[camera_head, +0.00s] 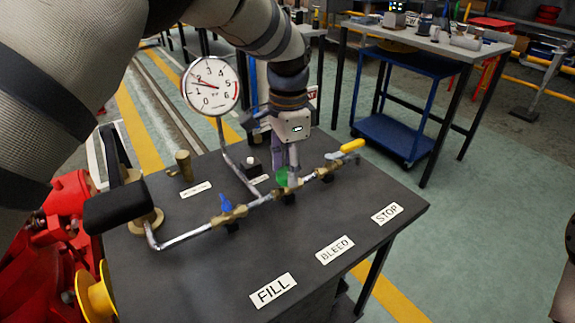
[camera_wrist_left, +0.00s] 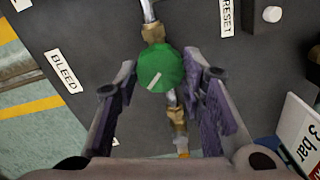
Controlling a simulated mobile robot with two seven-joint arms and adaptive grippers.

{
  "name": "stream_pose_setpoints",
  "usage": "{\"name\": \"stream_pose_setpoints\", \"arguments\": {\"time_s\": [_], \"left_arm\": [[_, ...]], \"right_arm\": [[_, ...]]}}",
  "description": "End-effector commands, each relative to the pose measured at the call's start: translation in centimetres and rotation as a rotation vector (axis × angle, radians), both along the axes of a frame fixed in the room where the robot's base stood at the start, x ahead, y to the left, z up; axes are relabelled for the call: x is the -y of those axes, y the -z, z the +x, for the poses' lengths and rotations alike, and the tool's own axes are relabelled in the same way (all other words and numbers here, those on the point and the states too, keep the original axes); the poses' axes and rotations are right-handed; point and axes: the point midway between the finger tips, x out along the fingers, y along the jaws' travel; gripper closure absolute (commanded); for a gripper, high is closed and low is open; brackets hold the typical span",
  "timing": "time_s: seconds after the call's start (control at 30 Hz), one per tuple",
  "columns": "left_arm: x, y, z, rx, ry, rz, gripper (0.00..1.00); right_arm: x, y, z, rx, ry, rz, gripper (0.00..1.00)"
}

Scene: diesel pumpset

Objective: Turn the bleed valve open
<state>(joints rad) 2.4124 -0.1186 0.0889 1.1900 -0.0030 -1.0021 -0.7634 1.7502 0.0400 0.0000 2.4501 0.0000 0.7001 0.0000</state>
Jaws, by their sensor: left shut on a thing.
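The green bleed valve knob (camera_head: 282,178) sits on the brass pipe line on top of the dark bench. My left gripper (camera_head: 288,172) comes down on it from above and is shut on it. In the left wrist view the round green knob (camera_wrist_left: 160,68) lies between the finger pads (camera_wrist_left: 163,95), with a slanted white mark on its face. The pads partly cover the knob in the head view. The BLEED label (camera_head: 335,250) is on the bench top in front. My right gripper is not in view.
A blue-handled valve (camera_head: 226,203) is to the left on the same line, and a yellow-handled valve (camera_head: 350,147) to the right. A pressure gauge (camera_head: 211,86) stands behind. A black-ended lever (camera_head: 118,205) is at the left. The bench's front is clear.

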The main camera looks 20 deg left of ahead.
Motion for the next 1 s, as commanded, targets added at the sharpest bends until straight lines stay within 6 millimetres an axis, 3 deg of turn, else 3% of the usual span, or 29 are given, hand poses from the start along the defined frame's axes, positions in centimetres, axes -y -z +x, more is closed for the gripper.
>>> {"name": "stream_pose_setpoints", "arguments": {"time_s": [1.0], "left_arm": [[-0.13, 0.12, 0.04, -0.001, -0.948, 0.001, 0.91]], "right_arm": [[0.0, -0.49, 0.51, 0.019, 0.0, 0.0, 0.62]]}}
